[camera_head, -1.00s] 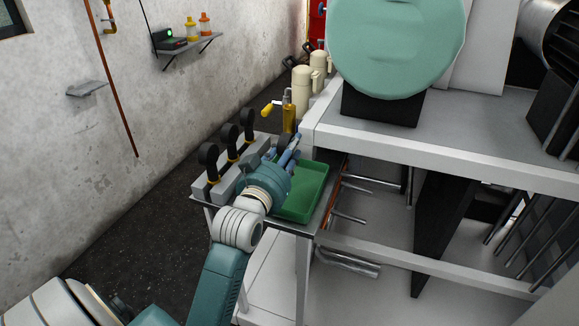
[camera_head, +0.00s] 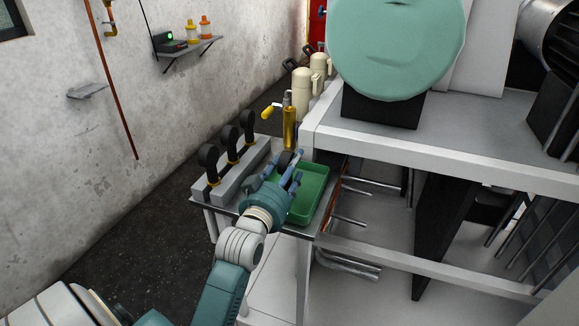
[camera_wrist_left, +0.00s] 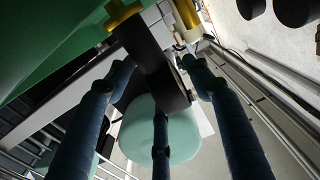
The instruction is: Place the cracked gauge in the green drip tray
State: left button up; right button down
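My left gripper (camera_head: 288,168) is over the left part of the green drip tray (camera_head: 312,194). Its blue fingers are closed around a black round gauge (camera_head: 284,158). In the left wrist view the gauge (camera_wrist_left: 158,78) sits between the fingers, with a brass fitting (camera_wrist_left: 122,12) at its end. Its face is turned away, so no crack shows. The green tray (camera_wrist_left: 35,35) fills the upper left there. Three other black gauges (camera_head: 208,155) stand upright on a grey block (camera_head: 232,178) left of the tray. My right gripper is not in view.
A yellow-and-brass tool (camera_head: 289,128) stands behind the tray. Cream canisters (camera_head: 301,86) are beyond it. A white bench frame (camera_head: 440,160) with a large teal round body (camera_head: 397,45) borders the tray's right side. Pipes (camera_head: 350,262) lie below.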

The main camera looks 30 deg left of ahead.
pick_arm(q)
jog(key=shift+r, duration=0.2)
jog(key=p+v, duration=0.2)
jog(key=v, duration=1)
jog(key=shift+f, duration=0.2)
